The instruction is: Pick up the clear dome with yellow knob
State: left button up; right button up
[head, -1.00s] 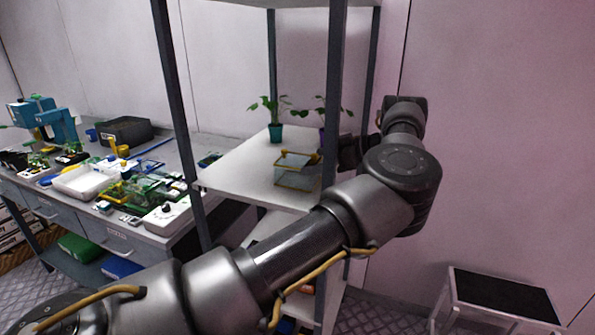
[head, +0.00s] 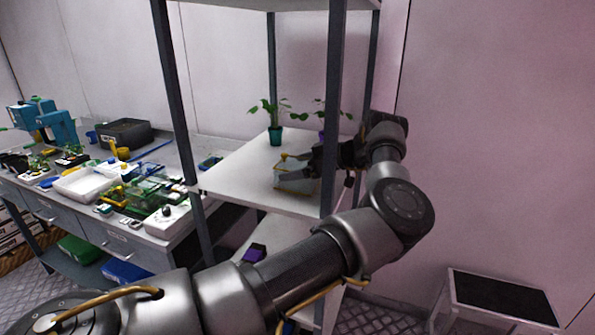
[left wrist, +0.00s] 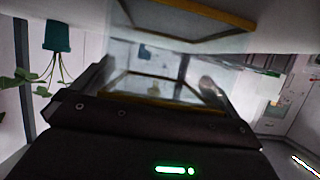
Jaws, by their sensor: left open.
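The clear dome (head: 292,182) is a small see-through box with yellow edging. It stands on the middle shelf, near the front edge. Its yellow knob (head: 284,156) shows at the top, beside the dark fingers. My left gripper (head: 298,166) reaches in from the right, with its fingers apart at the dome's upper part. Whether the fingers touch it cannot be told. In the left wrist view the clear, yellow-edged dome (left wrist: 160,85) shows between and beyond the two open fingers. My right gripper is not in view.
Grey rack posts (head: 333,110) stand close to my arm. A cluttered bench (head: 110,235) is at left and a low black-topped stand (head: 503,297) at lower right.

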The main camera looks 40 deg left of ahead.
aim_at(299, 164)
pick_arm(q)
jog(key=shift+c, duration=1.1)
jog(key=c, duration=0.7)
jog(key=shift+r, duration=0.1)
jog(key=shift+c, duration=0.4)
jog(key=shift+r, duration=0.35)
notch_tip(299, 164, up, 9)
jog(key=shift+r+b, duration=0.1)
jog(key=shift+b, duration=0.35)
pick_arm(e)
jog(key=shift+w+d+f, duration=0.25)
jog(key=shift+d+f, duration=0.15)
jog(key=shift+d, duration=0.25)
